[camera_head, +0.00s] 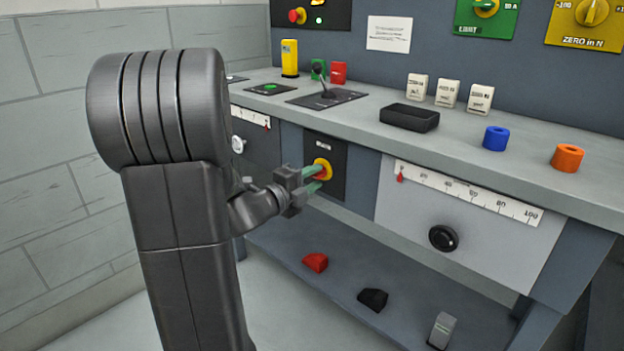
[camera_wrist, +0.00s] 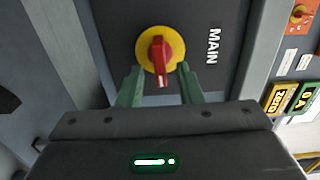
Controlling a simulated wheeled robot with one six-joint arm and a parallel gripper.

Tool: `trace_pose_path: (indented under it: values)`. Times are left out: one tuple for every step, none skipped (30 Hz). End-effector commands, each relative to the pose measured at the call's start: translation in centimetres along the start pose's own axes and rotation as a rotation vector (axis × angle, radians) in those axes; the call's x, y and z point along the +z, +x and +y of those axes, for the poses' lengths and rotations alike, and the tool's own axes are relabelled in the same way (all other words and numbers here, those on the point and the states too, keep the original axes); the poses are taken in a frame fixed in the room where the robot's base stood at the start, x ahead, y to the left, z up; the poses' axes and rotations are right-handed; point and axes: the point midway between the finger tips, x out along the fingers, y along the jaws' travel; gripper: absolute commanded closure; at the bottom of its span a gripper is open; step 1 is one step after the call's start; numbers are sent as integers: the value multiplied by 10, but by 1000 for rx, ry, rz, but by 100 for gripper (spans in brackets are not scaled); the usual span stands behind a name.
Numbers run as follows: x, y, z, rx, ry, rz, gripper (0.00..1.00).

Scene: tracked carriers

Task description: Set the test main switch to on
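The main switch (camera_wrist: 160,50) is a red rotary handle on a yellow disc, on a dark panel marked MAIN in the wrist view. In the head view the switch (camera_head: 322,168) sits on the front of the bench, partly hidden by my gripper. My gripper (camera_wrist: 159,78) has its two green fingers apart, one on each side of the lower part of the red handle. Nothing is clamped between them, and I cannot tell whether either finger touches the handle. In the head view my gripper (camera_head: 312,179) reaches the panel from the left.
The bench top (camera_head: 300,105) carries a black box (camera_head: 409,117), a blue ring (camera_head: 496,138) and an orange ring (camera_head: 567,158). A scale drawer front with a black knob (camera_head: 443,238) lies right of the switch. A lower shelf (camera_head: 345,270) holds several small blocks.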

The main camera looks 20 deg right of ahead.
Motion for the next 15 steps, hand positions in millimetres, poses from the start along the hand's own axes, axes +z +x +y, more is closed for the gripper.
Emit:
trace_pose_path:
  values:
    - [0,0,0,0,0,0,67]
    - [0,0,0,-1,0,0,67]
    - [0,0,0,-1,0,0,67]
    - [0,0,0,-1,0,0,67]
    - [0,0,-1,-1,0,0,67]
    - [0,-1,-1,-1,0,-1,67]
    - [0,-2,-1,-1,0,-1,67]
    - [1,-4,-1,-1,0,-2,67]
    - [1,-8,-2,0,0,-3,67]
    - [2,-11,-2,0,0,-4,67]
    - [1,-15,-2,0,-1,-4,67]
    - [2,-22,-2,0,-1,-4,67]
    - [2,-28,-3,0,0,-5,67]
    - [1,-34,-3,0,-1,-5,67]
    - [2,-42,-3,1,-1,-6,67]
